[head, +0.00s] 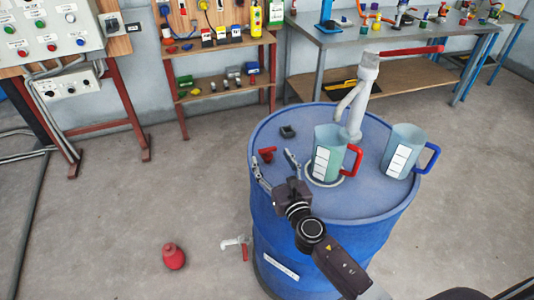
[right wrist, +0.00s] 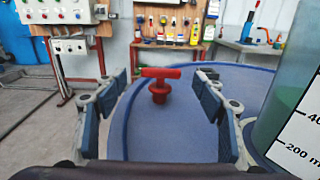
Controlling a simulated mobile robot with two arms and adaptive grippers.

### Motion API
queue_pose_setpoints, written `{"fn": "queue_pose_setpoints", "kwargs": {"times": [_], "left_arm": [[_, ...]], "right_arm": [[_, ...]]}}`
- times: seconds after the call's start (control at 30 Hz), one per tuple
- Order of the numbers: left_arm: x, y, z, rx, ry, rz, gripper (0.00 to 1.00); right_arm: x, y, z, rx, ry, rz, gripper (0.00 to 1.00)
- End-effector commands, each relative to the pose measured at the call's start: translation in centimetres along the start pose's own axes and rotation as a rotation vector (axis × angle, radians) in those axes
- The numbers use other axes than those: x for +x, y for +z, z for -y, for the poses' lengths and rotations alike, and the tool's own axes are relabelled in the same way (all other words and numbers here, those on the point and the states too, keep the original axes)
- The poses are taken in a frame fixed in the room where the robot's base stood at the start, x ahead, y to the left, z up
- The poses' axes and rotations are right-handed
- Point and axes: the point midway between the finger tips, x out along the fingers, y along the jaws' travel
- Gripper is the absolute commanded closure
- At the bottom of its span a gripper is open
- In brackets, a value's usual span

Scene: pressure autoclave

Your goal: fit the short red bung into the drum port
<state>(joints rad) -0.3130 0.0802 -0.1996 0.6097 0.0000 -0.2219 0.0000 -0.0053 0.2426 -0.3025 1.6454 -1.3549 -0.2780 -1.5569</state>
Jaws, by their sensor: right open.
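A short red bung (head: 267,154) with a T-shaped top stands on the blue drum's lid (head: 350,200), near its left rim. It also shows in the right wrist view (right wrist: 160,88), upright and centred ahead. My right gripper (head: 272,161) is open, just in front of the bung, with its fingers spread to either side. In the right wrist view its fingers (right wrist: 161,80) frame the bung and appear clear of it. A pale ring (head: 341,182) on the lid lies around the base of a jug; I cannot tell whether it is the port. My left gripper is not in view.
A red-handled jug (head: 328,152) stands right of my right gripper; a blue-handled jug (head: 402,150) is farther right. A hand pump (head: 356,110) rises behind them. A small dark block (head: 288,131) sits behind the bung. A red object (head: 173,256) lies on open floor.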

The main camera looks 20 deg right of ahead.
Motion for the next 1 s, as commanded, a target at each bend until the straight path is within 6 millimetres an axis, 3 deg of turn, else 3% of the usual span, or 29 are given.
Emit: {"fn": "queue_pose_setpoints", "kwargs": {"times": [0.2, 0.4, 0.67, 1.0], "left_arm": [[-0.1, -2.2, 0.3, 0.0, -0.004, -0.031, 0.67], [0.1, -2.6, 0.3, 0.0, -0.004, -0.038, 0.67], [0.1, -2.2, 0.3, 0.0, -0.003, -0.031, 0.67], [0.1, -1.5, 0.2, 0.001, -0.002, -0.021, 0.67]], "right_arm": [[2.8, 0.0, 0.2, 0.001, -0.002, 0.002, 0.36], [5.0, -0.1, 0.2, 0.0, -0.001, 0.001, 0.36], [5.2, -0.1, 0.1, 0.0, 0.0, 0.0, 0.36], [5.1, -0.1, 0.1, 0.0, -0.001, 0.0, 0.73]]}}
